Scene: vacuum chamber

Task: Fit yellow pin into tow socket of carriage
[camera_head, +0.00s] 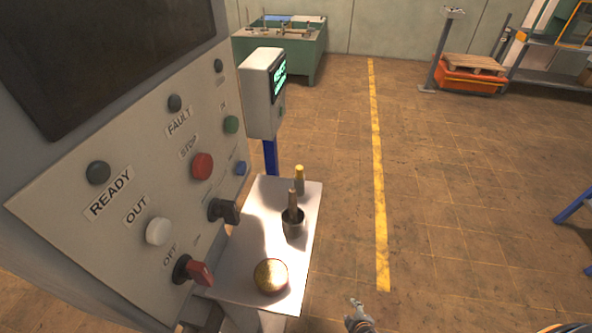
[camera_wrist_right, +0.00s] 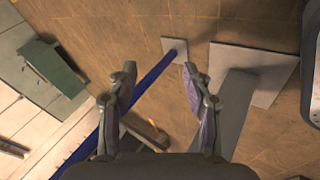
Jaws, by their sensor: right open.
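A small upright pin-like piece with a yellow top (camera_head: 299,172) stands at the far edge of a small white table (camera_head: 262,245) in the head view. My right gripper (camera_head: 356,303) shows at the bottom of the head view, to the right of and apart from the table. In the right wrist view its two fingers (camera_wrist_right: 160,82) are spread with nothing between them. My left gripper is not in view. I cannot make out a carriage or its tow socket in either view.
A dark cup with a brown-handled tool (camera_head: 293,222) and a round brass piece (camera_head: 271,276) stand on the table. A control panel (camera_head: 150,190) closes off the left. A screen box (camera_head: 262,95) stands behind the table. The floor right of the yellow line (camera_head: 377,180) is largely clear.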

